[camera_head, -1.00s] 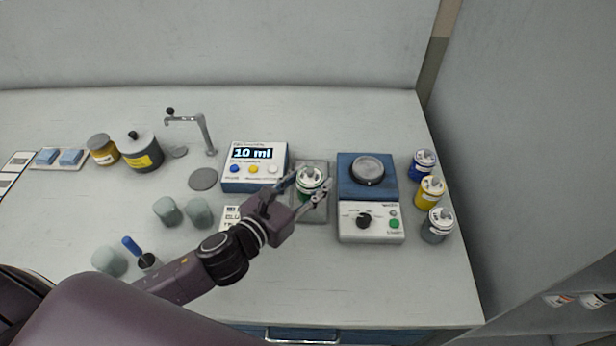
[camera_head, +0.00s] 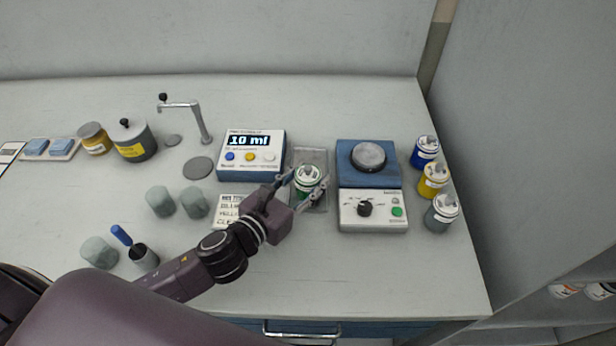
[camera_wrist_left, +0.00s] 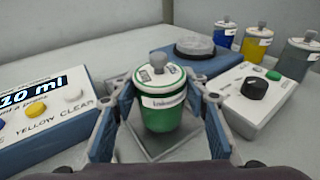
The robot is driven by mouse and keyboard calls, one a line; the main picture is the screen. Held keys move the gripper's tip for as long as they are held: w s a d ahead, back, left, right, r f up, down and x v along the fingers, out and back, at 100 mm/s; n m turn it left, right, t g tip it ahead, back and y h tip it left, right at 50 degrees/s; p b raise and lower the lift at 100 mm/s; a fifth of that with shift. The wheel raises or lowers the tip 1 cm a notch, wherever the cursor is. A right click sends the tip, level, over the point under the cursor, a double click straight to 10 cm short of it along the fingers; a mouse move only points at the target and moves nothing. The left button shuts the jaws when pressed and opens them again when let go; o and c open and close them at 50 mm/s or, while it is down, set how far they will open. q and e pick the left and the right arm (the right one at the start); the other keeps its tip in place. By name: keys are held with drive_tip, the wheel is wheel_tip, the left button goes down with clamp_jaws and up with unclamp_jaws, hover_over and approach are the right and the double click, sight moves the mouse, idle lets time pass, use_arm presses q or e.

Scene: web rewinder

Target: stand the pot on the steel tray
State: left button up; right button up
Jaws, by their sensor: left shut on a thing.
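The pot (camera_head: 307,182) is green with a white lid, a label and a grey knob. It stands upright between the fingers of my left gripper (camera_head: 308,188), which is shut on it. In the left wrist view the pot (camera_wrist_left: 162,100) fills the space between the two blue-grey fingers (camera_wrist_left: 163,110). The steel tray (camera_head: 314,157) lies directly under the pot, between the dispenser and the stirrer. Its plate also shows in the left wrist view (camera_wrist_left: 165,147). The pot's base overlaps the tray; I cannot tell if they touch. My right gripper is not in view.
The dispenser (camera_head: 251,155) reading "10 ml" is close left of the tray. The blue stirrer (camera_head: 369,183) is close right. Blue (camera_head: 425,153), yellow (camera_head: 432,179) and grey (camera_head: 441,211) pots stand at the right edge. A label card (camera_head: 228,211) lies by my wrist.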

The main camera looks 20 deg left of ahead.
use_arm(q)
drive_tip(key=shift+f, duration=0.3)
drive_tip(key=o, duration=1.3)
drive_tip(key=shift+o, duration=0.4)
drive_tip(key=shift+o, duration=0.5)
drive_tip(key=o, duration=0.5)
